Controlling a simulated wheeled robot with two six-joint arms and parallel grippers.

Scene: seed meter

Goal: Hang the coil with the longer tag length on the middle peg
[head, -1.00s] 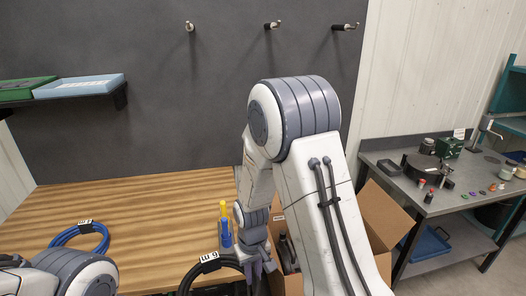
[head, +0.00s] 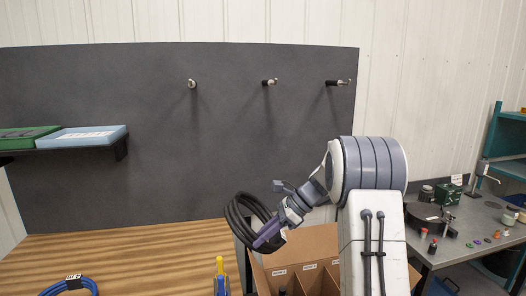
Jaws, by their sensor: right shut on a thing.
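My right gripper (head: 268,234) is shut on the black coil (head: 236,218) and holds it up above the back edge of the table, below the pegs. The black coil's tag cannot be made out now. A blue coil (head: 62,287) with a white tag (head: 73,281) lies on the table at the bottom left, partly cut off; its tag is too small to read surely. The middle peg (head: 269,82) on the grey board is empty, between the left peg (head: 192,84) and the right peg (head: 338,83), both also empty. My left gripper is out of view.
The wooden table (head: 130,250) is mostly clear. Yellow and blue tools (head: 221,275) stand at its right end. A cardboard box (head: 310,243) with compartments is beneath my right arm. A shelf (head: 70,149) with flat boxes juts from the board at left. A metal bench (head: 470,235) stands at right.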

